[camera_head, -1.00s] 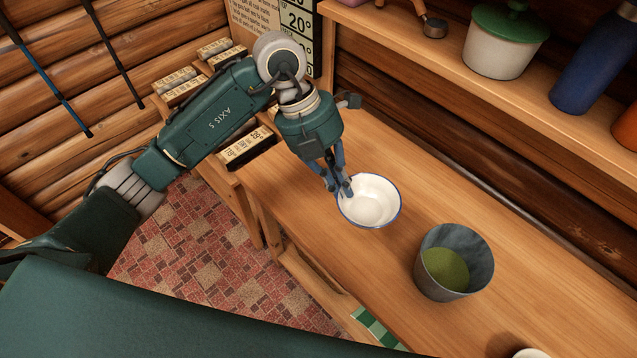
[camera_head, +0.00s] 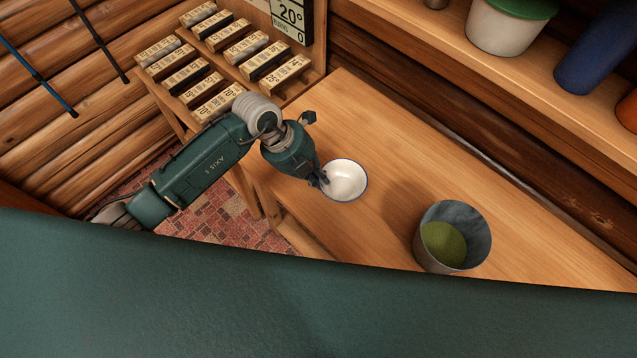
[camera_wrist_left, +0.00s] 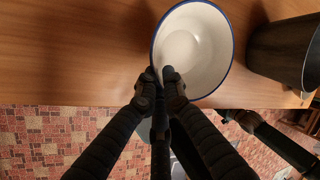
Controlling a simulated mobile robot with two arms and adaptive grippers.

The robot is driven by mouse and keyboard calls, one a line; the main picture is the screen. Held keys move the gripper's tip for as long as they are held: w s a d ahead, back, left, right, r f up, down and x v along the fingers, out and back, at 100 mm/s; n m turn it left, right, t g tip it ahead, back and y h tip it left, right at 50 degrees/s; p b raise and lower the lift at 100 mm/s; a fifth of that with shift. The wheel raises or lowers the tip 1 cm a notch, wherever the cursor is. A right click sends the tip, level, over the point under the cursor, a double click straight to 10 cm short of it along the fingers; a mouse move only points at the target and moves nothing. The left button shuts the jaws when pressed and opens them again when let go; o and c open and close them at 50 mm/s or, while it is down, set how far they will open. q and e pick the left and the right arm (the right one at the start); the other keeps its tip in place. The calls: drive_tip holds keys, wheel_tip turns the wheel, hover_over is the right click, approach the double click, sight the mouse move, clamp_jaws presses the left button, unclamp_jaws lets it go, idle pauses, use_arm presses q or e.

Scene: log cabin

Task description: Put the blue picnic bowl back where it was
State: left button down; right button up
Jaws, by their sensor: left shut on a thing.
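The picnic bowl (camera_head: 346,179) is white inside with a blue rim and is at the wooden bench top (camera_head: 385,150), near its front edge. I cannot tell whether it rests on the wood or hangs just above it. My left gripper (camera_head: 322,181) is at the bowl's left side, shut on its rim. In the left wrist view the bowl (camera_wrist_left: 195,50) is just beyond the fingertips (camera_wrist_left: 160,76), which pinch its near edge. The outside of the bowl is mostly hidden. My right gripper does not show in the head view.
A grey bucket (camera_head: 452,237) with green contents stands to the right of the bowl; it also shows in the left wrist view (camera_wrist_left: 285,52). A rack of labelled blocks (camera_head: 215,60) stands at the bench's left end. A shelf (camera_head: 480,65) with containers runs behind. Bare wood lies behind the bowl.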

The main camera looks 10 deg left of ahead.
use_arm(q)
drive_tip(key=shift+f, duration=0.7)
wheel_tip(320, 180, down, 2)
drive_tip(key=shift+f, duration=0.2)
drive_tip(key=shift+f+p, duration=0.3)
drive_tip(key=shift+f, duration=0.3)
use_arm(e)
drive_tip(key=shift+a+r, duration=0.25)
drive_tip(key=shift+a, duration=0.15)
use_arm(q)
drive_tip(key=c, duration=1.9)
unclamp_jaws()
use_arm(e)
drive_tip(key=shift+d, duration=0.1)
